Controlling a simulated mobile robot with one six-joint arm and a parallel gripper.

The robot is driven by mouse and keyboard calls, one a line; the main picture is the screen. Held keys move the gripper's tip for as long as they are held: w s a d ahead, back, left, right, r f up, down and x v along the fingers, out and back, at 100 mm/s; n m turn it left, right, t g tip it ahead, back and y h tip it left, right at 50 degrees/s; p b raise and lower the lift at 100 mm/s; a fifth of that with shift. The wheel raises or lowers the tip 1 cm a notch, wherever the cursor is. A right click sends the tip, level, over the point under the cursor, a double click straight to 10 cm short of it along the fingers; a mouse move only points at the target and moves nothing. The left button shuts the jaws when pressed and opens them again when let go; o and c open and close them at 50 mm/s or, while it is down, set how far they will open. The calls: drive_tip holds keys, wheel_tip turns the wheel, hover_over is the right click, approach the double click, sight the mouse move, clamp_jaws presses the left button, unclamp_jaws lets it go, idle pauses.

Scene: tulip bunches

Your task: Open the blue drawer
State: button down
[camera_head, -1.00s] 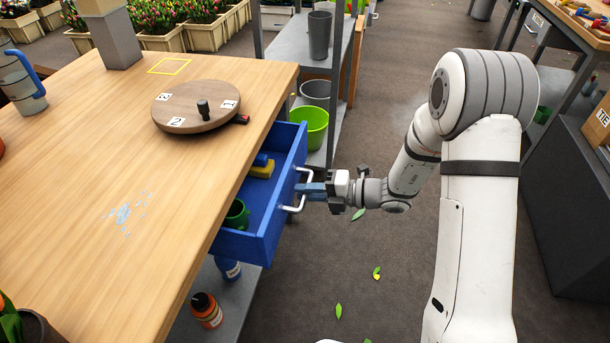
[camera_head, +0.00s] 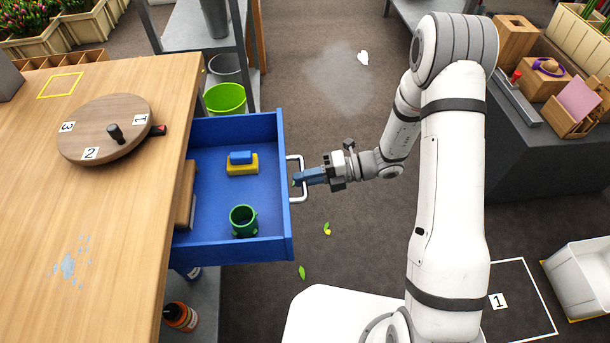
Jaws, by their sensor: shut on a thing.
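The blue drawer (camera_head: 205,246) is pulled well out from under the wooden workbench (camera_head: 120,230). Its metal handle (camera_head: 301,192) is on the front panel at the right. My gripper (camera_head: 302,178) is shut on the handle, with its blue fingers around the bar. Inside the drawer are a yellow block with a blue top (camera_head: 242,164), a green cup-shaped thing (camera_head: 243,220) and a brown wooden piece (camera_head: 186,195) near the bench edge.
A round wooden turntable (camera_head: 100,128) with numbered cards sits on the bench. A lime bucket (camera_head: 225,98) stands on the shelf behind the drawer. A white bin (camera_head: 580,275) is at the right. The floor between drawer and arm is clear apart from leaves.

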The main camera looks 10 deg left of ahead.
drive_tip(key=shift+w+a, duration=0.1)
drive_tip(key=shift+w, duration=0.1)
drive_tip(key=c, duration=1.5)
unclamp_jaws()
drive_tip(key=shift+w+f, duration=0.1)
drive_tip(key=shift+w, duration=0.05)
drive_tip(key=shift+c, duration=0.2)
drive_tip(key=shift+o, duration=0.2)
drive_tip(key=shift+a, duration=0.1)
drive_tip(key=p+v, duration=0.1)
drive_tip(key=v, duration=0.6)
drive_tip(key=shift+d, duration=0.4)
